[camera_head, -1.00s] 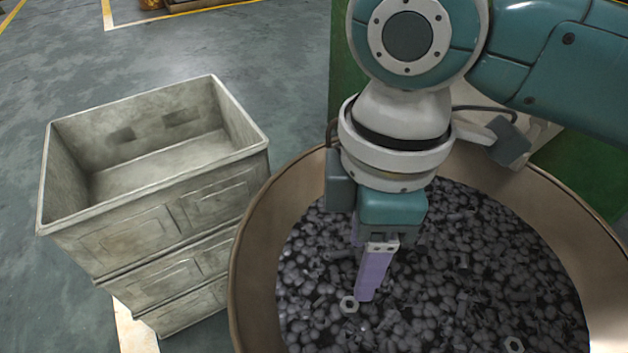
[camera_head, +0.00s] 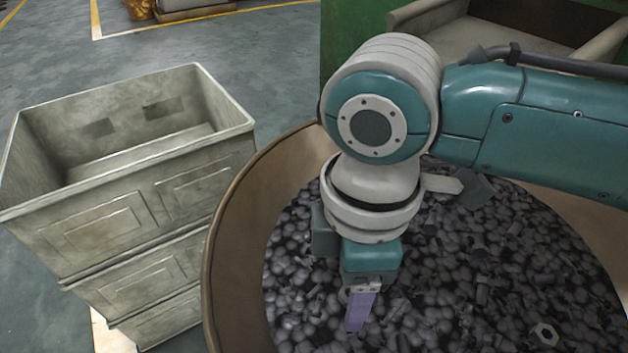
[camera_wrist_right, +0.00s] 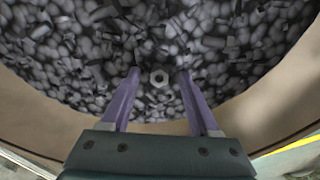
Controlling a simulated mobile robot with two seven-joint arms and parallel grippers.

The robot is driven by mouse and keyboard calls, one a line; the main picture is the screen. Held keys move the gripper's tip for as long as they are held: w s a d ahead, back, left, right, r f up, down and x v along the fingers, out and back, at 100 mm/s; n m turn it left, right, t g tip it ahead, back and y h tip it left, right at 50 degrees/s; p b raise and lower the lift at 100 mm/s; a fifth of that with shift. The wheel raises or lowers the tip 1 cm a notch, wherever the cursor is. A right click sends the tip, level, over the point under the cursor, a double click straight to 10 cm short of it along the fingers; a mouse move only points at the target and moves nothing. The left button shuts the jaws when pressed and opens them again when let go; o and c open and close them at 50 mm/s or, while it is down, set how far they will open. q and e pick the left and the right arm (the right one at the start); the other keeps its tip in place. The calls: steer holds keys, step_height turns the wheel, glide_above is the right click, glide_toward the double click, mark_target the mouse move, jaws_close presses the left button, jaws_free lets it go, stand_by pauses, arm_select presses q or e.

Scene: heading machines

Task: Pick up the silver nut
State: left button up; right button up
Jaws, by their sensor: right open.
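A silver hexagonal nut (camera_wrist_right: 159,78) lies on the dark loose parts, between the tips of my right gripper (camera_wrist_right: 158,86) in the right wrist view. The two purple fingers are apart, one on each side of it, with nothing gripped. In the head view my right gripper (camera_head: 358,310) points down into the round bin, and one purple finger shows. The nut (camera_head: 344,294) shows only partly there, beside the finger. A second silver nut (camera_head: 545,333) lies farther right among the parts. My left gripper is not in view.
The wide tan bin (camera_head: 232,250) has a raised rim around the dark bolts and balls. Stacked grey crates (camera_head: 110,215) stand to its left, the top one open and empty. A green machine (camera_head: 350,35) stands behind.

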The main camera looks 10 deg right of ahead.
steer(key=shift+r, duration=0.1)
jaws_close()
stand_by(0.3)
